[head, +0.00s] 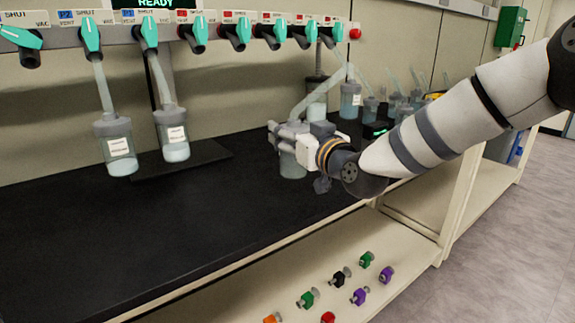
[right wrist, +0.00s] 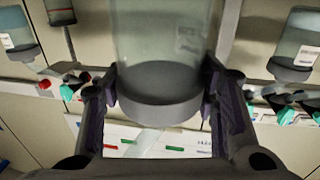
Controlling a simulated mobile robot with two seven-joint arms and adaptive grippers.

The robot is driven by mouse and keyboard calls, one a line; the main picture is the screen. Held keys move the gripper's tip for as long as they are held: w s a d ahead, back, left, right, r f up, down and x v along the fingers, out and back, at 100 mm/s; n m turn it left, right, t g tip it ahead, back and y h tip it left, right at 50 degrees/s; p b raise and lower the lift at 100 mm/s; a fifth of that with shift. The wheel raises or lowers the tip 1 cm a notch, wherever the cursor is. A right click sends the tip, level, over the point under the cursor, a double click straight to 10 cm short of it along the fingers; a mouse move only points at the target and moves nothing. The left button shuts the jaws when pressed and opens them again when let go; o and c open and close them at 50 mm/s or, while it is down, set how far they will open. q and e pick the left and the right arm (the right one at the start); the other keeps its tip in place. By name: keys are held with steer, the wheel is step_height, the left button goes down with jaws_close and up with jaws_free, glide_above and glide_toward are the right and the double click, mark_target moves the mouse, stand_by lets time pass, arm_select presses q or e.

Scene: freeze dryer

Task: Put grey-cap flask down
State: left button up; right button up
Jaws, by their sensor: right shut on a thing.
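The grey-cap flask (head: 293,166) is a clear vessel with a grey cap and a pale tube rising from it. In the head view it is held over the black bench top (head: 225,205), near the front edge. I cannot tell whether its base touches the bench. My right gripper (head: 284,139) is shut on it and hides most of the cap. In the right wrist view the fingers (right wrist: 160,95) lie on both sides of the grey cap (right wrist: 160,85), and the clear body (right wrist: 160,35) shows a label. My left gripper is not in view.
Two labelled flasks (head: 117,150) (head: 172,140) hang by tubes from the teal-handled valves at the left. Other flasks (head: 350,101) stand behind and right of my gripper. The left and front bench top is clear. Small coloured parts (head: 338,279) lie on the lower shelf.

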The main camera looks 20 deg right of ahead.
steer(key=shift+w+d+f+b, duration=0.15)
steer(key=shift+w+f, duration=0.35)
steer(key=shift+f, duration=0.65)
steer(key=shift+w+a+f+b, duration=0.15)
steer(key=shift+w+f, duration=0.4)
steer(key=shift+f, duration=0.65)
steer(key=shift+w+d+f+b, duration=0.1)
steer(key=shift+w+f+b, duration=0.3)
steer(key=shift+f, duration=0.75)
steer(key=o, duration=1.3)
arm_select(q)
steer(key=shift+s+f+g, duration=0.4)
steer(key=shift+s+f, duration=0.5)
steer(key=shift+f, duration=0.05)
arm_select(e)
steer(key=shift+r, duration=0.1)
